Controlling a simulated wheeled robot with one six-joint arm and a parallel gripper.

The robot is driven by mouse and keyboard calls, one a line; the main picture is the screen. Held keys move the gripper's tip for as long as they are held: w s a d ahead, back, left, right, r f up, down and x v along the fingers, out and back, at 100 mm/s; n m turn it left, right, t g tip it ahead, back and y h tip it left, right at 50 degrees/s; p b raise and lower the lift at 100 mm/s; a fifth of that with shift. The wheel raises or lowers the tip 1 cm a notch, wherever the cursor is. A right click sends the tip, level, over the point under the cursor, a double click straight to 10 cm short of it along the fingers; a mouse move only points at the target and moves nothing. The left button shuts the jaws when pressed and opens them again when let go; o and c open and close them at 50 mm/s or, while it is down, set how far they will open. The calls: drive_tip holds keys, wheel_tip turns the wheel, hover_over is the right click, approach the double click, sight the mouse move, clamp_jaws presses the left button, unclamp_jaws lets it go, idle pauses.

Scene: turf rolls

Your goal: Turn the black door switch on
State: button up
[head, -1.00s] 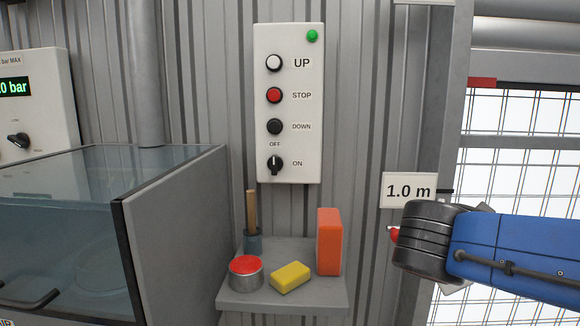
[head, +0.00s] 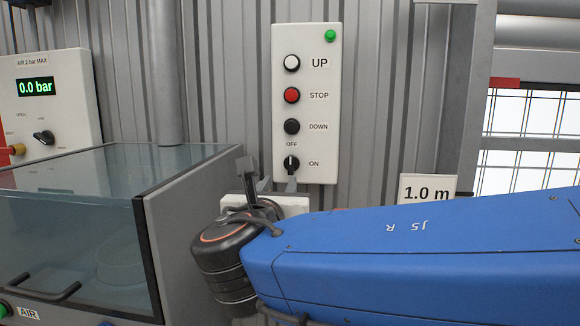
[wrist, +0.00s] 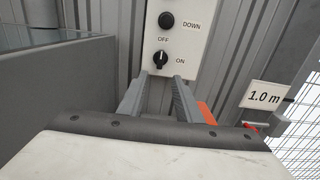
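The black door switch (head: 291,165) is a round rotary knob at the bottom of a white control panel (head: 323,70) on the wall. Its pale mark points up to OFF; ON is printed to its right. It also shows in the wrist view (wrist: 160,60). My gripper (head: 271,175) is open and empty, with its fingers apart. In the wrist view its fingertips (wrist: 160,79) lie just below the knob in the picture, one to each side. I see no contact with the knob; the depth gap is hard to tell.
Black DOWN (head: 292,127), red STOP (head: 292,95) and white UP (head: 292,63) buttons sit above the switch. A grey-walled glass tank (head: 75,215) stands at left. An orange block (wrist: 206,113) is beside the right finger. A 1.0 m sign (head: 428,189) is at right.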

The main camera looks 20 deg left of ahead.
sight(290, 164)
drive_tip(key=x, duration=1.6)
drive_tip(key=shift+w, duration=0.4)
clamp_jaws()
